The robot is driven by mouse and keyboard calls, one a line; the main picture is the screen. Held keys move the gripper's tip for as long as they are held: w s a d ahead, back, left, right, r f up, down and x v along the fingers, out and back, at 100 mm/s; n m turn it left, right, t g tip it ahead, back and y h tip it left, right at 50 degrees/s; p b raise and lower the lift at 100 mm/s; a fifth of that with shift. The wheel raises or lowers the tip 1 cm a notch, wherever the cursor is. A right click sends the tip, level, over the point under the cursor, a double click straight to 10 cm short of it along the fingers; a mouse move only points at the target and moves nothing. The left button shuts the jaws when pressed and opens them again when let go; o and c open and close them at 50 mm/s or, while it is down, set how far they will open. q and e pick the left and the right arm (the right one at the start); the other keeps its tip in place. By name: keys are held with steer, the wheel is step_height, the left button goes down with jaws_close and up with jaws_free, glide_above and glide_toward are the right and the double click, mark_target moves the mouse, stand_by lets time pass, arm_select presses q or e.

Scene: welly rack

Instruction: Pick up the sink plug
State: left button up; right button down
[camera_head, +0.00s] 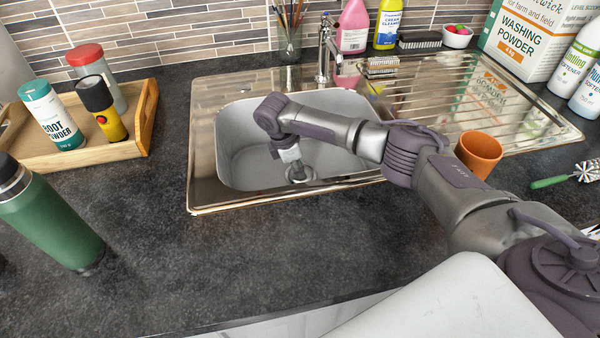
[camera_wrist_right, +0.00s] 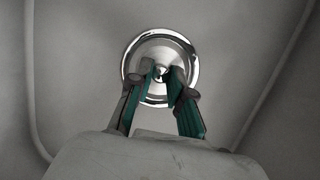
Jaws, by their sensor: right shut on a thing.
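The sink plug (camera_wrist_right: 159,47) is a round, shiny metal disc at the bottom of the sink basin (camera_head: 245,140). My right gripper (camera_wrist_right: 160,84) reaches down into the basin and is shut on the middle part of the plug. In the head view, my right gripper (camera_head: 297,172) is at the basin floor and partly covers the plug. I cannot tell whether the plug is seated or lifted a little. My left gripper is not in view.
An orange cup (camera_head: 479,152) stands on the drainer near my right arm. The tap (camera_head: 327,50) rises behind the basin. A wooden tray (camera_head: 140,125) with containers and a green flask (camera_head: 48,215) are at left. The front worktop is clear.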

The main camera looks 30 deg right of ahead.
steer(key=shift+s+f, duration=0.2)
steer(key=shift+f, duration=0.05)
